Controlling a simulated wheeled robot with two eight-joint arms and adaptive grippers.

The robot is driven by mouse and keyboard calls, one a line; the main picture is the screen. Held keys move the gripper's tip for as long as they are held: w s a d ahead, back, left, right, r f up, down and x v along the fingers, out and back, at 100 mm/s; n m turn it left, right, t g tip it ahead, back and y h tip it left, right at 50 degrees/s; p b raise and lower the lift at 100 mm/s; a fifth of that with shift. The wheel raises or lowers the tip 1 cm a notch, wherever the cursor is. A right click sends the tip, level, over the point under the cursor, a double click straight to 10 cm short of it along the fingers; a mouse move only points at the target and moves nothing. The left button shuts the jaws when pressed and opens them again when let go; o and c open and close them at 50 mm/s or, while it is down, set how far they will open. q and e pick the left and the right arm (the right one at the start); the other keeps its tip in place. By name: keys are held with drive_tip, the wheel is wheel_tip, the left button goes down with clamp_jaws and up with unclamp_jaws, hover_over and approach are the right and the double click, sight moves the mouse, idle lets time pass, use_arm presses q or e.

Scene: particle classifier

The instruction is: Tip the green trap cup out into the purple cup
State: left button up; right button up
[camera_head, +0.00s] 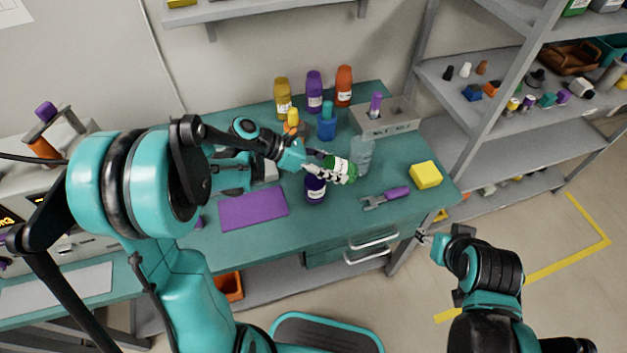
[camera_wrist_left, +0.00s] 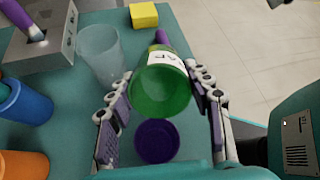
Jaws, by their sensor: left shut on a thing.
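The green trap cup (camera_head: 351,173) with a white label is held tilted above the bench. My left gripper (camera_head: 330,170) is shut on it. In the left wrist view the green trap cup (camera_wrist_left: 162,92) sits between the two fingers, its wide round end toward the camera. The purple cup (camera_head: 315,190) with a white label stands on the bench just below the gripper. It also shows in the left wrist view (camera_wrist_left: 157,141), below the green cup. I cannot tell whether anything is inside either cup. My right gripper (camera_head: 428,238) is off the bench's right edge, apart from both cups.
A clear cup (camera_head: 362,155) stands close behind the green cup. A blue cup (camera_head: 327,124), yellow, purple and orange bottles, and a grey holder (camera_head: 385,122) stand at the back. A yellow block (camera_head: 425,175), a purple-handled tool (camera_head: 388,197) and a purple mat (camera_head: 253,209) lie on the bench.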

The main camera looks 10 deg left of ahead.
drive_tip(key=shift+a+f, duration=0.1)
drive_tip(key=shift+f, duration=0.05)
use_arm(q)
drive_tip(key=shift+a+b, duration=0.1)
drive_tip(key=shift+b, duration=0.2)
use_arm(e)
drive_tip(key=shift+w+a+f, duration=0.1)
drive_tip(key=shift+a+f, duration=0.05)
drive_tip(key=shift+f, duration=0.05)
use_arm(q)
drive_tip(key=shift+a+h, duration=0.1)
drive_tip(key=shift+h, duration=0.4)
use_arm(e)
drive_tip(key=shift+a+f, duration=0.2)
use_arm(q)
drive_tip(key=shift+r+t+h+b, duration=0.3)
drive_tip(key=shift+t+h+b, duration=0.3)
drive_tip(key=shift+b, duration=0.7)
use_arm(e)
drive_tip(key=shift+w+a+f, duration=0.15)
drive_tip(key=shift+a+f, duration=0.1)
drive_tip(key=shift+f, duration=0.3)
drive_tip(key=shift+w+a+f, duration=0.15)
drive_tip(key=shift+a+f, duration=0.05)
drive_tip(key=shift+f, duration=0.35)
